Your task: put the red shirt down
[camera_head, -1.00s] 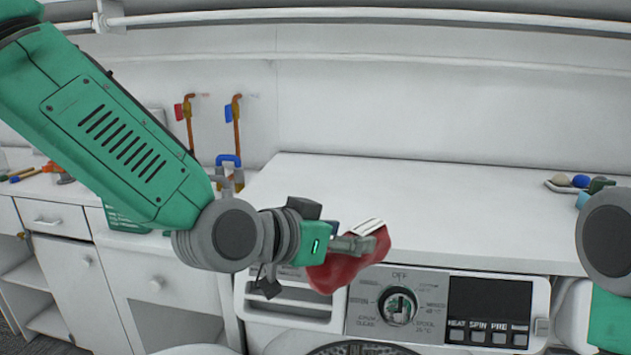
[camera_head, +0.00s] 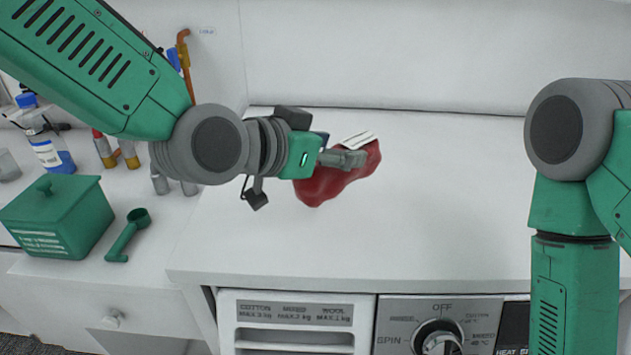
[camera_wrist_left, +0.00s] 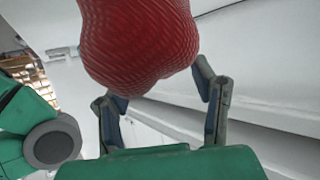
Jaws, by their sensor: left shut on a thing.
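The red shirt (camera_head: 335,182) is a small crumpled bundle with a white label on its upper edge. My left gripper (camera_head: 345,158) is shut on it, over the white top of the washing machine (camera_head: 440,190). I cannot tell whether the shirt touches that top. In the left wrist view the red shirt (camera_wrist_left: 140,45) shows as ribbed fabric between the two fingers of the left gripper (camera_wrist_left: 160,90). My right arm stands at the right of the head view, and its gripper is out of view.
The machine top is clear around the shirt. On the counter at left stand a green box (camera_head: 60,215), a green scoop (camera_head: 128,235) and a bottle with blue liquid (camera_head: 50,150). The machine's dial (camera_head: 438,335) is below the front edge.

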